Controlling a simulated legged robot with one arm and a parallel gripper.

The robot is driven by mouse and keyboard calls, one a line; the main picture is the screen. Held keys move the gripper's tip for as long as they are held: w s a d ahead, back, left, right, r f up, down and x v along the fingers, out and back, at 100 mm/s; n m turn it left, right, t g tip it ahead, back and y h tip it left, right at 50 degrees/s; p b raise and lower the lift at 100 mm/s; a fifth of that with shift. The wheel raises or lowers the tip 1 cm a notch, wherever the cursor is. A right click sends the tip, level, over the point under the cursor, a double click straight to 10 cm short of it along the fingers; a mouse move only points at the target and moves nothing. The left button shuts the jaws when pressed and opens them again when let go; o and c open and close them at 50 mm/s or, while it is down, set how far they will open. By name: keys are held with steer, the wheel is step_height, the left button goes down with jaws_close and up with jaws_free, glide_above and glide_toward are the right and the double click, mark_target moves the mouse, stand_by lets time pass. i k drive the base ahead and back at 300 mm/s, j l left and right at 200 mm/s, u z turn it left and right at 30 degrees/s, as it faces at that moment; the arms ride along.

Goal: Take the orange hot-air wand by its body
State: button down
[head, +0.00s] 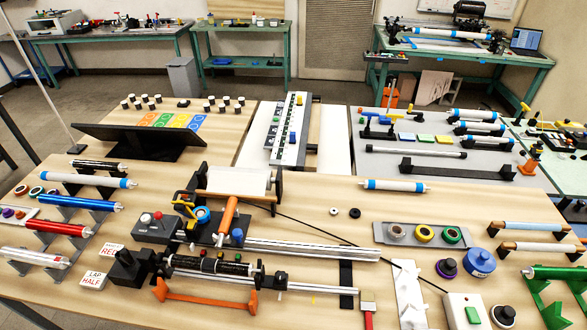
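The orange hot-air wand (228,216) appears to be the slim orange cylinder at the middle of the near table. It leans at a slant, upper end to the right, beside a blue ring and the dark winding fixture. A thin black cable runs from near its top across the table toward a pale box with a green button (465,311) at the front right. My gripper is not in view.
A long orange piece with flared ends (207,306) lies in front. A metal rail (310,250) runs right of the wand. A white roll stand (236,181) stands close behind it. Racks of coloured tubes (60,228) fill the left. Bare wood shows right of centre.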

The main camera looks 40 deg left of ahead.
mark_target(223, 231)
steer(key=j+u, duration=0.1)
steer(key=u, duration=2.1)
steer(key=i+j, duration=0.7)
steer(key=i+j+z, duration=0.1)
steer(key=z, duration=0.3)
steer(key=j+z, duration=0.1)
steer(key=z, duration=0.35)
steer(key=i+j+z, duration=0.1)
steer(key=z, duration=1)
